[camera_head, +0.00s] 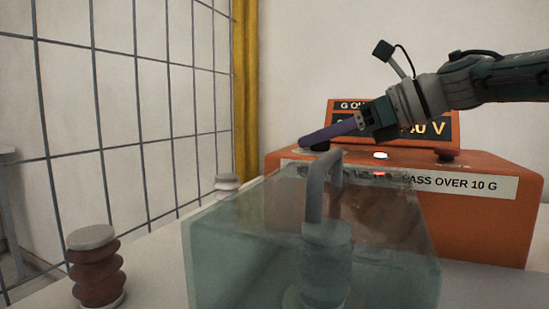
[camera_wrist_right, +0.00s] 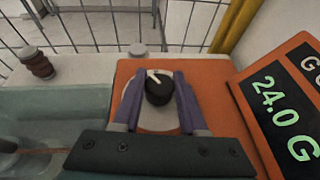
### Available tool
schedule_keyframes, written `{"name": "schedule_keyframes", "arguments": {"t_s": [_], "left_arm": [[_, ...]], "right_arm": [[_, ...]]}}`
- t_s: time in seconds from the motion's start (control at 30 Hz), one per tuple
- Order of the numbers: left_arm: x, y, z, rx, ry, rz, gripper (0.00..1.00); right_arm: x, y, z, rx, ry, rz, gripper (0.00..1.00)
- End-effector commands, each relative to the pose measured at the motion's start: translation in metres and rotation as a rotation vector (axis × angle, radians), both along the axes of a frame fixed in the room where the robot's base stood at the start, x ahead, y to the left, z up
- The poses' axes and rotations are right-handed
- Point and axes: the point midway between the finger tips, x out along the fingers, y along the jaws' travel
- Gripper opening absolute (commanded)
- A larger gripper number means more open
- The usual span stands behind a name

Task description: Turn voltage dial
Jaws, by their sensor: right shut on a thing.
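The voltage dial (camera_wrist_right: 158,88) is a black round knob with a white pointer mark, on a pale disc on top of the orange transformer unit (camera_head: 480,215). In the right wrist view the pointer is at the knob's upper left edge. My right gripper (camera_wrist_right: 160,90) is shut on the dial, one purple finger on each side. In the head view my right gripper (camera_head: 318,137) reaches in from the right, and its fingers hide part of the dial (camera_head: 320,146). The tilted display (camera_wrist_right: 280,105) reads "24.0 G" in the wrist view. My left gripper is not in view.
A clear glass tank (camera_head: 390,250) with a grey bushing (camera_head: 325,250) inside stands in front of the orange unit. A brown ribbed insulator (camera_head: 95,265) stands at the left. A wire mesh fence (camera_head: 130,110) and a yellow post (camera_head: 245,90) stand behind.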

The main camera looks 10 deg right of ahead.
Motion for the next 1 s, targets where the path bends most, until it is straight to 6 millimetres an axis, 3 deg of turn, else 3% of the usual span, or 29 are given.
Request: {"name": "schedule_keyframes", "arguments": {"t_s": [0.53,0.57,0.8,1.0], "left_arm": [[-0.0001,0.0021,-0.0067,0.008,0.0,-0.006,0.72],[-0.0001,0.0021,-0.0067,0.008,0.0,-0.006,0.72],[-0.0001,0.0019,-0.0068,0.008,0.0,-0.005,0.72],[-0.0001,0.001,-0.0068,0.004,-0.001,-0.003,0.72]], "right_arm": [[0.0002,0.0014,0.0015,0.002,-0.002,0.014,0.0],[0.0002,0.0016,0.0015,0.002,-0.002,0.014,0.44],[0.0002,0.001,0.001,0.001,-0.002,0.014,0.71],[0.0001,0.0006,0.0005,0.001,-0.001,0.013,0.72]]}}
